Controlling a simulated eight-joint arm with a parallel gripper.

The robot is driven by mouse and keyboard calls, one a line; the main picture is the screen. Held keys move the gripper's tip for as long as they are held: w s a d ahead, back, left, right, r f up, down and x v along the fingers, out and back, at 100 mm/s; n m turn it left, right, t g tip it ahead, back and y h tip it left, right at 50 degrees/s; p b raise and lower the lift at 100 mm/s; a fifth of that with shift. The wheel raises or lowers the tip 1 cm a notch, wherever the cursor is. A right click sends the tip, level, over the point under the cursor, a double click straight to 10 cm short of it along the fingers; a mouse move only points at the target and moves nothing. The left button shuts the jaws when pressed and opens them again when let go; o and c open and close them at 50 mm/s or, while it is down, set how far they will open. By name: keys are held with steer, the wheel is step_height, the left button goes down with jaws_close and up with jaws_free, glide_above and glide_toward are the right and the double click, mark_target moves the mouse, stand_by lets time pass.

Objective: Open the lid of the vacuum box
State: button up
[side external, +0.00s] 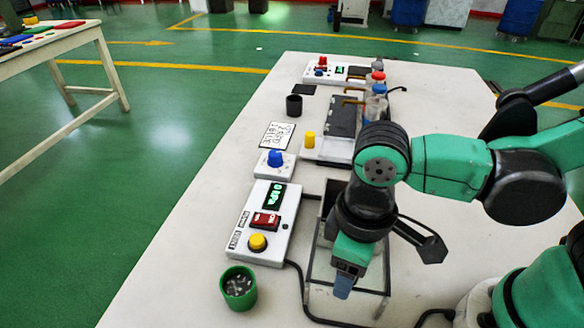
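The vacuum box (319,268) is a clear-walled box with thin dark edges, standing on the white table in the lower middle. My gripper (343,288) points down in front of it or over it in this view. My wrist hides much of the box's top and back. I cannot make out a separate lid or tell whether the box is shut. The fingertips are small and seen end-on against the clear walls, so the gap between them does not show. I cannot tell whether they touch the box.
A white control unit (265,223) with a green display reading about 0, a red switch and a yellow button sits left of the box. A green cup (238,287) of small pieces stands in front. Cables run beside the box. Bottles (376,100) and another device (337,72) stand farther back.

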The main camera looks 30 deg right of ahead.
steer(key=shift+r, duration=2.8)
steer(key=w+d+r+m+t, duration=0.1)
steer(key=w+d+m+t, duration=0.5)
steer(key=d, duration=0.8)
steer(key=shift+w+d+t, duration=0.3)
steer(key=shift+w+t, duration=0.3)
steer(key=shift+w, duration=0.45)
